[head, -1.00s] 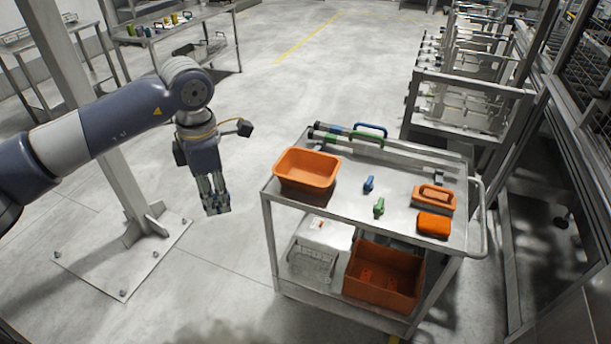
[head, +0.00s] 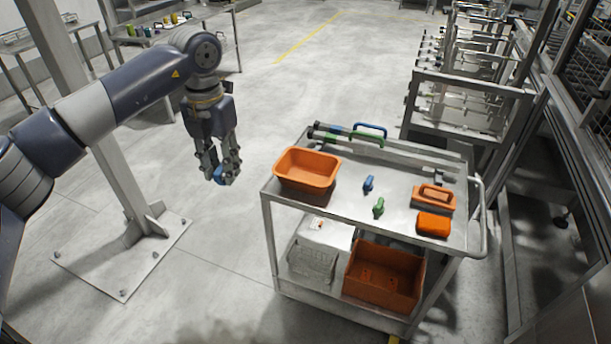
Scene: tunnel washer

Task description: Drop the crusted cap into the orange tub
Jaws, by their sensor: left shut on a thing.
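My left gripper (head: 222,175) is shut on a small blue piece (head: 219,174), taken to be the cap. Its fingers cover part of the piece, and any crust on it is too small to make out. The gripper hangs in the air over the floor, left of the cart and apart from it. The orange tub (head: 307,167) is an open, empty-looking container on the cart's top at its left corner, to the right of the gripper. My right gripper is not in view.
The steel cart's top (head: 335,207) also holds a blue piece (head: 368,183), a green piece (head: 379,207), an orange brush (head: 434,197) and an orange block (head: 433,224). A larger orange bin (head: 382,277) stands on its lower shelf. A post (head: 120,170) rises behind my left arm.

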